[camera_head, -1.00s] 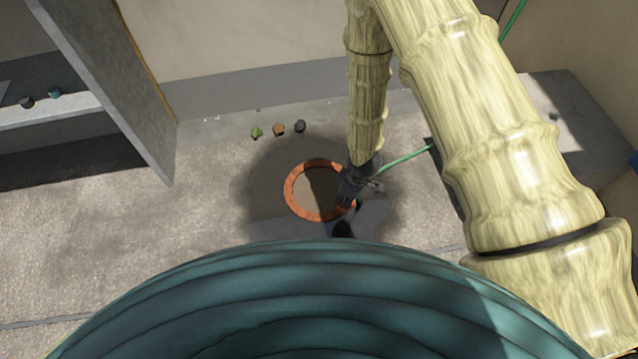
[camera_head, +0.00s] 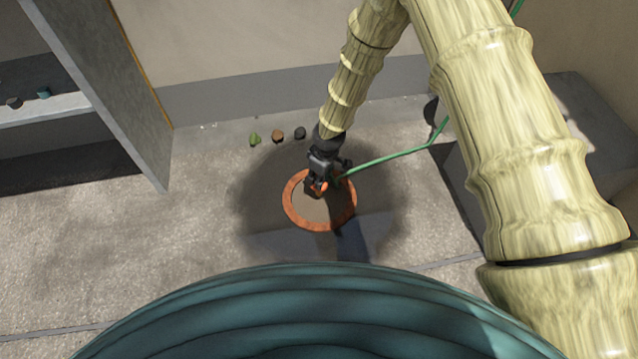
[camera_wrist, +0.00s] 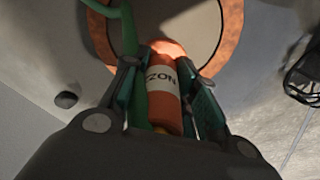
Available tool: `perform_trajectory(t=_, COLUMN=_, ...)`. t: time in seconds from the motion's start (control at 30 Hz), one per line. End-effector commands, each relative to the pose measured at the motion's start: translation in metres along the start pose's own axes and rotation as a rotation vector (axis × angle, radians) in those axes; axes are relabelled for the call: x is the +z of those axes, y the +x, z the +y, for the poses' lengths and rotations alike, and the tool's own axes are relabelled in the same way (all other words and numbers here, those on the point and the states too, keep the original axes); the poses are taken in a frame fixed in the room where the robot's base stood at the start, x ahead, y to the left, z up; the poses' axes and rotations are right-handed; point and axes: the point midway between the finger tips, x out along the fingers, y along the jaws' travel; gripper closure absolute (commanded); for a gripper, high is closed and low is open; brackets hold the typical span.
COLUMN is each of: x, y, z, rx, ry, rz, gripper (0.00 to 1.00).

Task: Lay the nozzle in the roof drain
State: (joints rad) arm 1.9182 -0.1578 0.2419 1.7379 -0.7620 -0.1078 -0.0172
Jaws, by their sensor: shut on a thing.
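The nozzle (camera_wrist: 163,92) is an orange cylinder with a white label reading "ZON", and a green hose (camera_head: 395,154) runs beside it. My gripper (camera_head: 318,183) is shut on the nozzle, with a finger on each side of it in the wrist view (camera_wrist: 163,75). The roof drain is a round opening with an orange rim (camera_head: 322,226). My gripper hangs over the upper part of this ring in the head view. In the wrist view the nozzle's far end overlaps the ring's interior (camera_wrist: 190,20). I cannot tell how high the nozzle is above it.
Three small lumps, green (camera_head: 254,139), brown (camera_head: 278,136) and dark grey (camera_head: 300,132), lie on the floor behind the drain. A grey shelf unit (camera_head: 105,100) stands at the left, a dark grey block (camera_head: 555,120) at the right. Floor left of the drain is clear.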

Motion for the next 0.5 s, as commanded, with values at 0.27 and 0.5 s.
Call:
perform_trajectory(t=0.27, x=0.005, y=0.030, z=0.000, rx=0.000, ry=0.000, rz=0.000, gripper=0.99)
perform_trajectory(t=0.5, x=0.005, y=0.029, z=0.000, rx=0.000, ry=0.000, rz=0.000, gripper=0.99)
